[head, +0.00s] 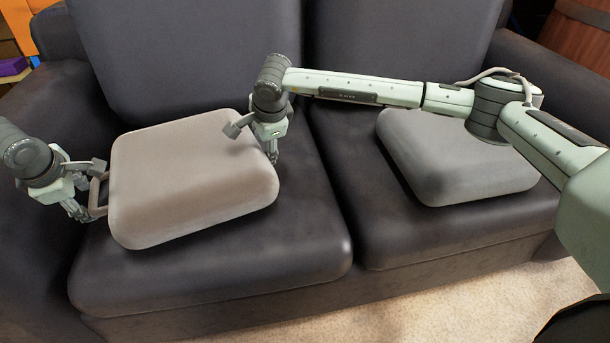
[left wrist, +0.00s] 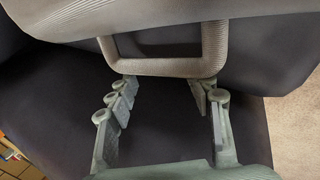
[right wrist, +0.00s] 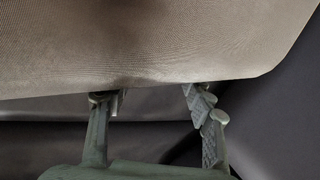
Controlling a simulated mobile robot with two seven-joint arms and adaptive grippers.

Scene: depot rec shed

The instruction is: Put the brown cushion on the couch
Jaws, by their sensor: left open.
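The brown cushion (head: 190,180), beige-brown with rounded edges, lies on the left seat of the dark couch (head: 235,265), slightly turned. A loop handle (head: 98,196) sticks out of its left end and also shows in the left wrist view (left wrist: 165,67). My left gripper (head: 93,190) is open at this handle, with its fingertips (left wrist: 163,92) just below the handle bar in the wrist view. My right gripper (head: 253,145) is at the cushion's right end. Its fingers (right wrist: 152,97) are apart at the cushion's edge (right wrist: 160,60), with nothing visible between them. Any handle there is hidden.
A grey cushion (head: 455,165) lies on the couch's right seat, partly under my right arm. The couch backrest (head: 185,55) stands behind and an armrest (head: 50,105) is at the left. Pale carpet (head: 450,310) lies in front.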

